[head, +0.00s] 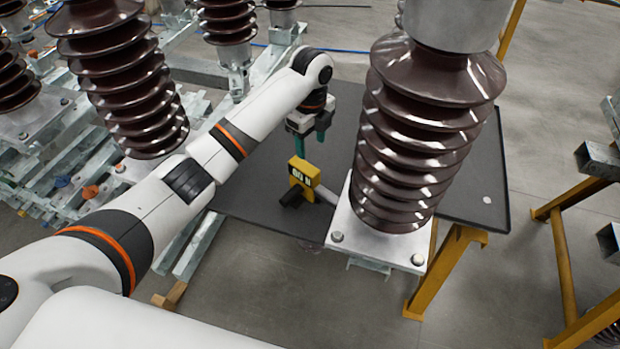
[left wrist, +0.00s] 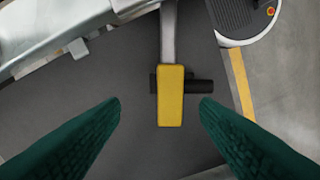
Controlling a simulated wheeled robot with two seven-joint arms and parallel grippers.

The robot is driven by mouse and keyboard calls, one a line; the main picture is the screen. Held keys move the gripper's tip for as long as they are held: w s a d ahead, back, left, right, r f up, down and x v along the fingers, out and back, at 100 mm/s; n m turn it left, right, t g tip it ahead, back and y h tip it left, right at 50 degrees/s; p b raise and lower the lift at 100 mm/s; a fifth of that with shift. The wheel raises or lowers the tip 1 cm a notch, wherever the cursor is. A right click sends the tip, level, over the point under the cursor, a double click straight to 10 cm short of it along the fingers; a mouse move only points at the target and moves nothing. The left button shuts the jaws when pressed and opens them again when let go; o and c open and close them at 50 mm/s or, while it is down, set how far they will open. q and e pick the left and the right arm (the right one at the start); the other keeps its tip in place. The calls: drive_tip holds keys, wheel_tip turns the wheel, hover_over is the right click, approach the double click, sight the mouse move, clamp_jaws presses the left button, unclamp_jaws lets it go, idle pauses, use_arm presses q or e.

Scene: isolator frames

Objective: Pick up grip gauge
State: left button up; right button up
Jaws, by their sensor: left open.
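The grip gauge (head: 302,178) has a yellow body with dark lettering, a black handle and a grey bar. It rests on the dark table top (head: 262,190) beside the large brown insulator. In the left wrist view the gauge (left wrist: 171,97) lies ahead, roughly between the two green fingers, with its black cross piece and grey bar showing. My left gripper (head: 313,140) is open and empty, above and behind the gauge in the head view, with green fingers pointing down. In the left wrist view its fingertips (left wrist: 160,103) are wide apart. My right gripper does not show.
A brown ribbed insulator (head: 415,130) on a metal base plate (head: 375,245) stands close to the right of the gauge. More insulators (head: 120,75) and galvanised beams (head: 75,165) fill the left. The right part of the table holds a small white disc (head: 487,200).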

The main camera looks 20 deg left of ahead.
sight(309, 168)
use_arm(q)
drive_tip(key=f, duration=0.5)
drive_tip(key=shift+s+p, duration=0.3)
drive_tip(key=shift+s, duration=0.1)
drive_tip(key=shift+f, duration=0.7)
drive_tip(key=f, duration=0.1)
drive_tip(key=f+p, duration=0.1)
drive_tip(key=f, duration=0.1)
drive_tip(key=shift+s+a+f, duration=0.1)
drive_tip(key=shift+s+f, duration=0.15)
drive_tip(key=shift+s, duration=0.1)
drive_tip(key=shift+w+f, duration=0.1)
drive_tip(key=shift+f, duration=0.35)
drive_tip(key=c, duration=1.2)
drive_tip(key=shift+r, duration=0.1)
clamp_jaws()
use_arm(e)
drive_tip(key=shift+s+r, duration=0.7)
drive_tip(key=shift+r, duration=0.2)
